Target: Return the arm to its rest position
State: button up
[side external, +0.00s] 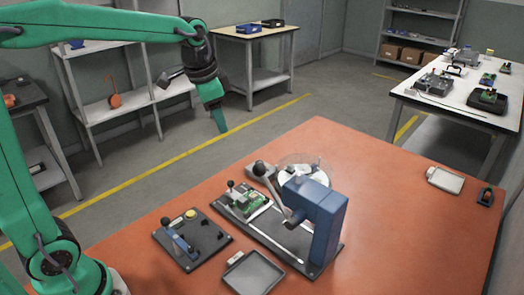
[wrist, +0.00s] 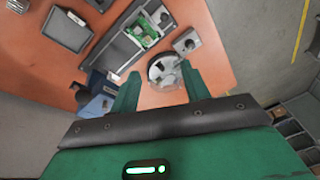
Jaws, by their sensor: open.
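My green arm reaches in from the left in the side external view. My gripper (side external: 219,118) hangs above and beyond the far left edge of the orange table, its fingers pointing down. It touches nothing in that view. In the wrist view my gripper (wrist: 155,92) shows two green fingers set apart, with nothing held between them. The orange table (side external: 400,215) lies below, and its surface also shows in the wrist view (wrist: 215,75).
The table's right part is mostly clear.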

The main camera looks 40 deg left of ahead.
jog(key=s+d+f+n+t, duration=0.1)
jog(key=s+n, duration=0.1)
jog(key=s, duration=0.7)
jog(key=s+d+f+n+t, duration=0.1)
jog(key=s+f+n, duration=0.1)
jog(key=s, duration=0.7)
jog(key=shift+s+n+t, duration=0.3)
jog(key=shift+n, duration=0.4)
